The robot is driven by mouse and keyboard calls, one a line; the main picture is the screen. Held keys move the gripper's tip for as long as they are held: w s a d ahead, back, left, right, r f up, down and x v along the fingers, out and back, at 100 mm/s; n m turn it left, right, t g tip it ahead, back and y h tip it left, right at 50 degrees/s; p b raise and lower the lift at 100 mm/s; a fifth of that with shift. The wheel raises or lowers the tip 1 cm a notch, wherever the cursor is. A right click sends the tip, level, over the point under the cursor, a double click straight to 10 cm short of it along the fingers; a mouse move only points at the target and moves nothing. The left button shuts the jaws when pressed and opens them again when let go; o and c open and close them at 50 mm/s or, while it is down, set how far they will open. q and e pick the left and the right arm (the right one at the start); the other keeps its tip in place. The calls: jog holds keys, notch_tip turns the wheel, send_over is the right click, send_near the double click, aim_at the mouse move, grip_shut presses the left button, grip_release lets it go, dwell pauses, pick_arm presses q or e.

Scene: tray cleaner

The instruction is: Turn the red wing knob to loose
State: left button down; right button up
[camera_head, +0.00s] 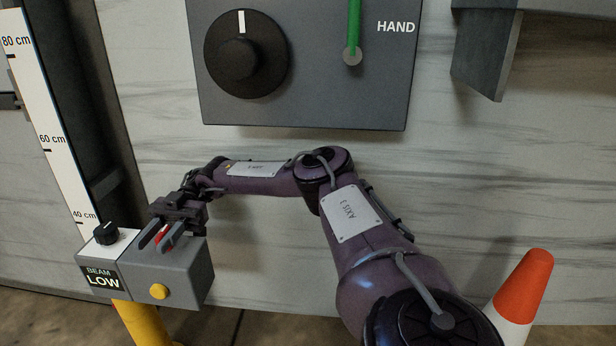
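The red wing knob (162,238) shows as a small patch of red on top of the grey box at lower left. Most of it is hidden by my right gripper. My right gripper (156,242) reaches down over the box from the upper right, with its two fingers apart and the red knob between them. I cannot tell whether the fingers touch the knob. The knob's pointing direction and any marks around it are hidden. My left gripper is not in view.
A grey panel (310,100) hangs above. An orange cone (522,285) stands at lower right.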

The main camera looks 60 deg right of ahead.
jog(key=m+t+b, duration=0.1)
jog(key=m+t, duration=0.1)
jog(key=t, duration=0.1)
jog(key=shift+w+f+y, duration=0.1)
jog(key=shift+f+y, duration=0.05)
jog(key=shift+y, duration=0.15)
jog(key=shift+w+m+t, duration=0.1)
jog(key=shift+m+t, duration=0.4)
jog(key=shift+t, duration=0.3)
jog(key=shift+m+t, duration=0.5)
jog(key=shift+t, duration=0.3)
jog(key=shift+w+m+t, duration=0.1)
jog(key=shift+m+t, duration=0.2)
jog(key=shift+t, duration=0.2)
